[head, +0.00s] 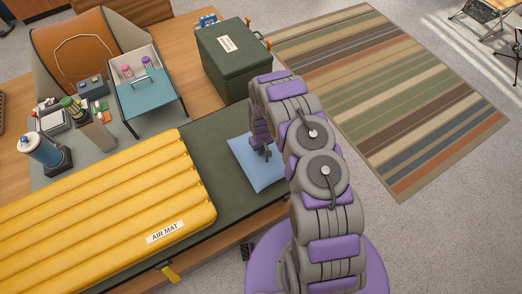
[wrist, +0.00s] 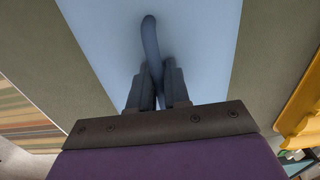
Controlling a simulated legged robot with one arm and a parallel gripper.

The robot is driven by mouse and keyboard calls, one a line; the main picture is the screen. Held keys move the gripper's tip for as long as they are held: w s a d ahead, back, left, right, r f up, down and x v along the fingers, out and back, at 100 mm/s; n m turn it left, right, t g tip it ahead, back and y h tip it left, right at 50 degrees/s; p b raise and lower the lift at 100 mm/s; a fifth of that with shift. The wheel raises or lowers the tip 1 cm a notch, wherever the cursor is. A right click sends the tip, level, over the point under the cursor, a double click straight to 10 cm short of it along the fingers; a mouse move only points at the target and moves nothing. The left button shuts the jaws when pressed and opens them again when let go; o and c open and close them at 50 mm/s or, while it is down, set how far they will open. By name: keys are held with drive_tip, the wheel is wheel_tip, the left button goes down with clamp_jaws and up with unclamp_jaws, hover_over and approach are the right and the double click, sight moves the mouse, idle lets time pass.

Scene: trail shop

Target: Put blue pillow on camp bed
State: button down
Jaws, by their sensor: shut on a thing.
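The blue pillow (head: 241,151) lies flat on or just above the bare end of the dark green camp bed (head: 205,150); I cannot tell whether it touches. My gripper (head: 266,153) is over the pillow's middle. In the wrist view the pillow (wrist: 205,45) fills the centre, with the bed's green cloth (wrist: 40,60) on both sides. There my gripper (wrist: 156,78) is shut on a blue loop that stands up from the pillow. My arm hides the pillow's right part in the head view.
A yellow air mat (head: 100,205) covers the bed's left part. A dark green box (head: 228,58) stands behind the pillow. A striped rug (head: 390,100) lies on the right.

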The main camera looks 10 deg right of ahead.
drive_tip(key=shift+f, duration=0.35)
drive_tip(key=shift+r, duration=0.15)
drive_tip(key=c, duration=1.1)
unclamp_jaws()
